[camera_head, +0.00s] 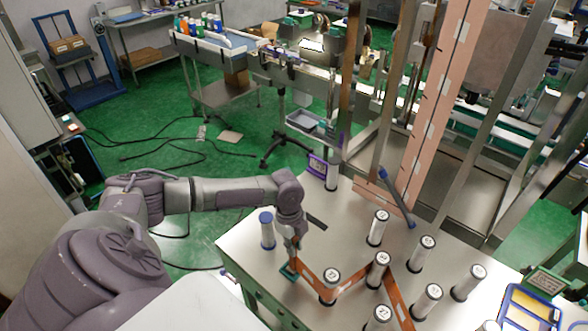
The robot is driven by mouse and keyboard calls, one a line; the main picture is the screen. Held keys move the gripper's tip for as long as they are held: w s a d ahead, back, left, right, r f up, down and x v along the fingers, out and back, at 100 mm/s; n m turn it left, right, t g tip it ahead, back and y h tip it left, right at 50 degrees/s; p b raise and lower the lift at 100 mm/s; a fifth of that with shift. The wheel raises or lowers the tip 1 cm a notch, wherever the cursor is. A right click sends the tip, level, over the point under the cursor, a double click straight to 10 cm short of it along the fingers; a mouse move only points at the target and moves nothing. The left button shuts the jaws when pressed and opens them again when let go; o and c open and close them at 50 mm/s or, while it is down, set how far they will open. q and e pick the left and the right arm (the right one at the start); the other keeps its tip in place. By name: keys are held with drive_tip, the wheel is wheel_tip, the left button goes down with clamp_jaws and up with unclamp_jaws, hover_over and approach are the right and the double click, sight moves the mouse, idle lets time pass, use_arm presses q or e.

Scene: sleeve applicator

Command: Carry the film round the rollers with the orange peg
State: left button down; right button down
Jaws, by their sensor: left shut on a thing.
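My left gripper (291,250) points down over the front left of the steel table. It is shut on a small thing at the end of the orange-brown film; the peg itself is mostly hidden. The film (311,274) runs from the gripper to the front-left white roller (330,283), on to the middle roller (379,264), then down toward the front edge. I cannot tell on which side it passes each roller. More white rollers stand upright: one behind (378,225), others to the right (425,250) (468,280) and front (379,319). My right gripper is not in view.
A blue-capped post (267,231) stands left of my gripper. A blue-ended bar (396,197) and tall pinkish strips (437,105) on a steel frame rise behind the rollers. A yellow-and-blue box (528,307) sits at right. The table's left part is mostly bare.

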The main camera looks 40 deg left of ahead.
use_arm(q)
drive_tip(key=shift+f, duration=0.15)
drive_tip(key=c, duration=1.6)
unclamp_jaws()
drive_tip(key=o, duration=1.6)
drive_tip(key=shift+r+p, duration=0.7)
drive_tip(key=shift+r, duration=3.3)
drive_tip(key=shift+d+f, duration=0.1)
